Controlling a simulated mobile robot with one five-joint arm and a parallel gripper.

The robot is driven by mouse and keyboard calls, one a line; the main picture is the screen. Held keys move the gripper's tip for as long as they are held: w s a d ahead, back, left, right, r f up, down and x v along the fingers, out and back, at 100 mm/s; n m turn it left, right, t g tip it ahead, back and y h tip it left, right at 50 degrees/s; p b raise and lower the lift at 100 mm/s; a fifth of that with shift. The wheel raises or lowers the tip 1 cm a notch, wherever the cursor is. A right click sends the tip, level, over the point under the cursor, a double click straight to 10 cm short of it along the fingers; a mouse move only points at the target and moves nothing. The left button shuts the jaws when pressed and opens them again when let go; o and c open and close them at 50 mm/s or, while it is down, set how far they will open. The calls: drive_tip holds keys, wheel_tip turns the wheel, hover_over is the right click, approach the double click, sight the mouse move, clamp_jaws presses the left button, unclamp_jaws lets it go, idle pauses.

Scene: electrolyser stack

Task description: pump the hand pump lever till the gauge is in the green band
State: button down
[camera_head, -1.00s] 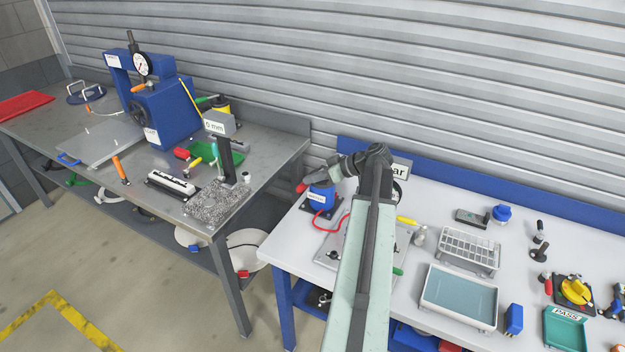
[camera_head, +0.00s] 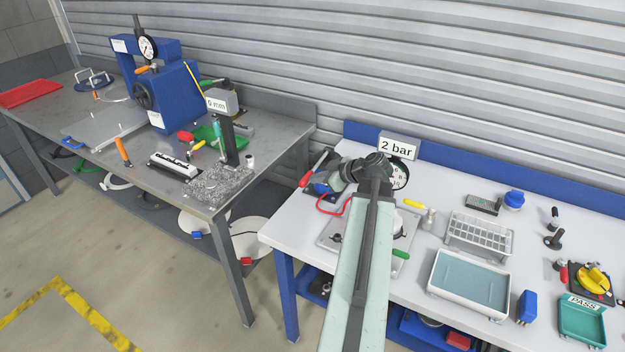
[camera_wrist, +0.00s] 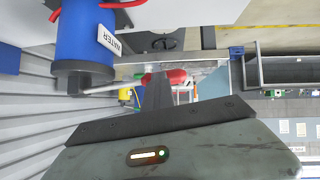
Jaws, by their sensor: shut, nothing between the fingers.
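The hand pump is a blue cylinder labelled WATER (camera_wrist: 84,38), close at the upper left of the wrist view. In the head view the pump (camera_head: 320,189) is partly hidden by my gripper. Its lever has a red grip (camera_head: 305,181) left of the pump; the red grip (camera_wrist: 176,76) also shows just beyond my fingers in the wrist view. My gripper (camera_wrist: 152,80) is shut and empty, beside the lever; I cannot tell whether it touches. The round gauge (camera_head: 400,176) stands below a "2 bar" sign (camera_head: 397,148); its needle and green band are too small to read.
A red hose (camera_head: 330,208) loops in front of the pump. To the right stand a white rack (camera_head: 478,236), a tray of liquid (camera_head: 468,283) and a yellow rotary switch (camera_head: 593,280). A grey bench (camera_head: 215,205) with a blue press stands to the left.

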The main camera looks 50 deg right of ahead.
drive_tip(key=shift+w+a+f+b, duration=0.15)
drive_tip(key=shift+w+a+f, duration=0.05)
drive_tip(key=shift+a, duration=0.15)
drive_tip(key=shift+w+a+f+b, duration=0.15)
drive_tip(key=shift+w+a, duration=0.05)
drive_tip(key=shift+a, duration=0.15)
drive_tip(key=shift+d, duration=0.1)
drive_tip(key=w+r+p+v, duration=0.1)
drive_tip(key=r+p+v, duration=0.1)
drive_tip(key=p+v, duration=0.7)
drive_tip(key=v, duration=0.4)
drive_tip(key=shift+a, duration=0.25)
drive_tip(key=shift+w, duration=0.1)
